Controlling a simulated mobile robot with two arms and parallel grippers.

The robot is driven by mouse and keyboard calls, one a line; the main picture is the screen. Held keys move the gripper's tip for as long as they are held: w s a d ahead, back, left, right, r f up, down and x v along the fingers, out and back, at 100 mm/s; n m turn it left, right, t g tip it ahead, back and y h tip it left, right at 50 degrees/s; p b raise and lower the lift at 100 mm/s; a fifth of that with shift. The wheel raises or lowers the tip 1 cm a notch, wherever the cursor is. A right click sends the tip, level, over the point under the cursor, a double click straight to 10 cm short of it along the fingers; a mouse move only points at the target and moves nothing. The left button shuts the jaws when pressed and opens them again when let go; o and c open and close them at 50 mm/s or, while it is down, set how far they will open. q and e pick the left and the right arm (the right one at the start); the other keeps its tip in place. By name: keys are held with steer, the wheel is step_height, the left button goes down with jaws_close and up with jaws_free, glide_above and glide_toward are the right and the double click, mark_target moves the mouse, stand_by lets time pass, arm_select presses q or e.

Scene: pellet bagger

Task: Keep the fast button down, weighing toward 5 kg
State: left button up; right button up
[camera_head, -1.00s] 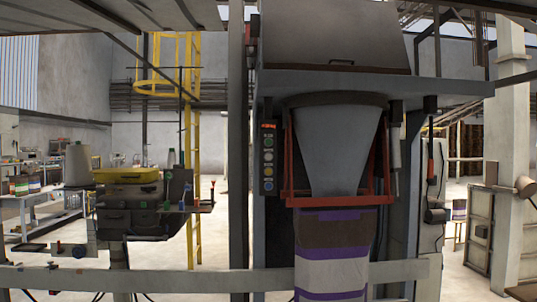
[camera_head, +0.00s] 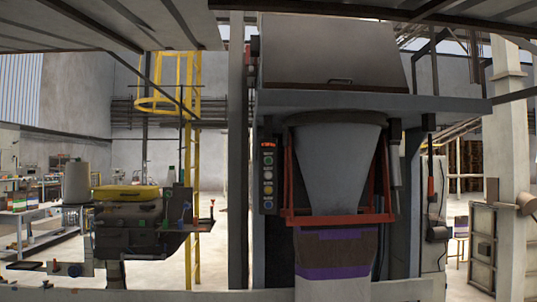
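A button panel (camera_head: 268,177) with several coloured round buttons stands on the left side of the bagger frame, with a small red-lit readout at its top. The labels are too small to read, so I cannot tell which button is the fast one. A grey funnel-shaped spout (camera_head: 335,160) hangs in the middle. The weight cannot be read. Neither of my grippers is in view, and nothing shows touching the panel.
A grey hopper housing (camera_head: 334,55) stands above the spout. A horizontal rail (camera_head: 200,295) crosses the bottom. A dark machine with a yellow top (camera_head: 127,193) and a yellow ladder (camera_head: 188,130) stand at the left. A grey cabinet (camera_head: 482,235) stands at the right.

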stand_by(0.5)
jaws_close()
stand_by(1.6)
